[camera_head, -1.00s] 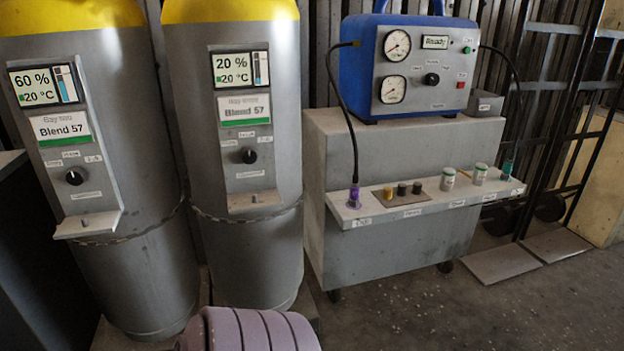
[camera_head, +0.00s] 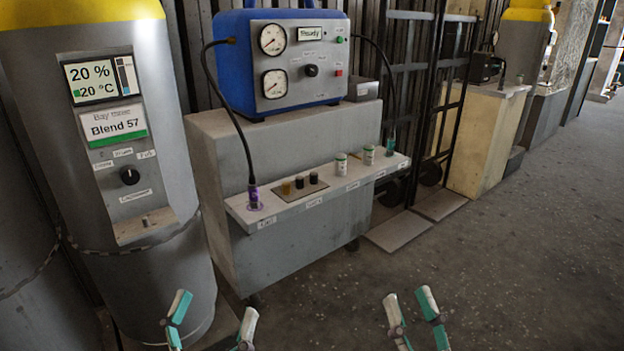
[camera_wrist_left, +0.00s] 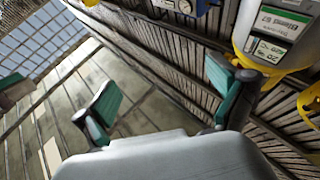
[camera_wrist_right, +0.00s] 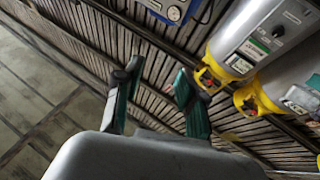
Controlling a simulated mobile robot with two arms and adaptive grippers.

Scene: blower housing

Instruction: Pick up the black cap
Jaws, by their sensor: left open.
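Two small black caps stand side by side on the front shelf of the grey cabinet, one left (camera_head: 299,182) and one right (camera_head: 313,178); I cannot tell which is the task's cap. A brass-coloured cap (camera_head: 286,187) stands beside them to the left. My left gripper (camera_head: 214,312) is at the bottom of the head view, open and empty, below and left of the caps. My right gripper (camera_head: 409,300) is open and empty, below and right of them. Both are well apart from the caps. Neither wrist view shows the caps.
A purple connector (camera_head: 254,196) with a black hose stands at the shelf's left end. Two white canisters (camera_head: 341,164) and (camera_head: 369,154) and a green connector (camera_head: 390,143) stand to the right. A gas cylinder (camera_head: 110,200) is at left.

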